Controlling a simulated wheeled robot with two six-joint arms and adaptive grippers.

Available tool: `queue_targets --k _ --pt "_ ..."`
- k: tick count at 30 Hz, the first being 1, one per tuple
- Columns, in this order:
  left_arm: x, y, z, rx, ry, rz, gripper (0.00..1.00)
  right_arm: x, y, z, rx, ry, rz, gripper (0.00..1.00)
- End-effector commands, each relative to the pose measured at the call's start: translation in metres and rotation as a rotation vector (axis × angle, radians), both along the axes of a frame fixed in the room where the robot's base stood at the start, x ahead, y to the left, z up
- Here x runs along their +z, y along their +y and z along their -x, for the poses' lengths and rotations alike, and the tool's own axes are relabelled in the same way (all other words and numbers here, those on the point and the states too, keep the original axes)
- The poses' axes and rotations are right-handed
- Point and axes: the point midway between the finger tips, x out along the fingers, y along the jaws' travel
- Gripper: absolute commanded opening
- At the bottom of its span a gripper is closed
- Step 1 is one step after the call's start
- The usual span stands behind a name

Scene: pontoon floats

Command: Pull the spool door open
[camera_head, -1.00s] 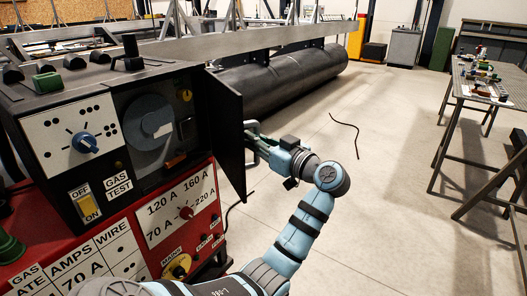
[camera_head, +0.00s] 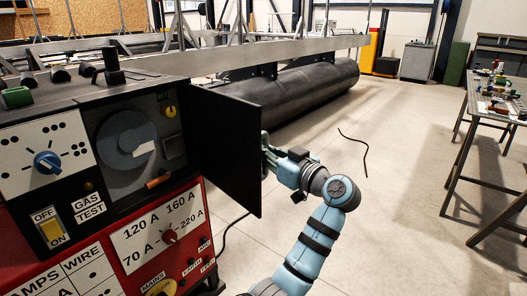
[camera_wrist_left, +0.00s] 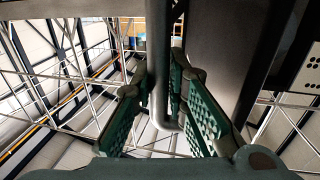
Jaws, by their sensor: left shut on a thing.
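The spool door (camera_head: 228,150) is a black panel hinged at the right side of the spool compartment of a red and black welding machine. It stands open, swung out to the right, and the grey spool (camera_head: 128,140) shows inside. My left gripper (camera_head: 272,157) is at the door's outer face, near its free edge. In the left wrist view, the green-padded fingers (camera_wrist_left: 163,112) are shut on the door handle (camera_wrist_left: 159,65), a grey bar between them. The dark door panel (camera_wrist_left: 225,45) lies just right of it. My right gripper is not in view.
The machine's front (camera_head: 150,238) has knobs and switches. A long black pontoon float (camera_head: 310,90) lies behind the door. A work table (camera_head: 500,108) with small items stands at the right. The floor between is clear except for a thin dark cable (camera_head: 355,145).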

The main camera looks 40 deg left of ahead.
Motion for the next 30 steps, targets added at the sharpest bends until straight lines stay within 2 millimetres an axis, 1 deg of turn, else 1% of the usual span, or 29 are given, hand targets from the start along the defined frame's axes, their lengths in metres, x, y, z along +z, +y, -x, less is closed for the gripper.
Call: queue_targets --k 2,3,5,6,7,14,17,20,23,27,30 --pt "0.000 0.000 -0.001 -0.002 0.000 0.002 0.00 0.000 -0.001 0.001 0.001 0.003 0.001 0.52" --pt "0.000 0.000 -0.001 -0.002 0.000 0.002 0.17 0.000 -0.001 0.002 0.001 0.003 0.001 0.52" --pt "0.000 0.000 0.000 -0.002 0.000 0.001 0.26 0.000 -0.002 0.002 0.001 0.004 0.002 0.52" --pt "0.000 0.000 0.000 -0.001 0.000 0.001 0.33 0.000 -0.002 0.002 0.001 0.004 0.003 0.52" --pt "0.000 0.000 0.000 -0.001 0.000 0.001 0.35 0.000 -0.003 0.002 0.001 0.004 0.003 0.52" --pt "0.000 0.001 0.001 0.001 0.000 0.001 0.35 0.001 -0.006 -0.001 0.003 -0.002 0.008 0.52" --pt "0.000 -0.003 0.001 0.001 0.000 0.002 0.35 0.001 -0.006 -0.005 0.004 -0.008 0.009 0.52" --pt "-0.001 -0.018 0.002 -0.002 0.000 0.005 0.35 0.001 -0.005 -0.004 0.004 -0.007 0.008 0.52" --pt "-0.001 -0.044 0.004 -0.003 0.001 0.006 0.35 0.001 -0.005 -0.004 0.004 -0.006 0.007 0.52" --pt "-0.001 -0.084 0.007 -0.003 0.001 0.005 0.35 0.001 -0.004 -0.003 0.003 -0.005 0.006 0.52" --pt "-0.001 -0.105 0.009 -0.002 0.000 0.004 0.35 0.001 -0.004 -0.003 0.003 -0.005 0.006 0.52"
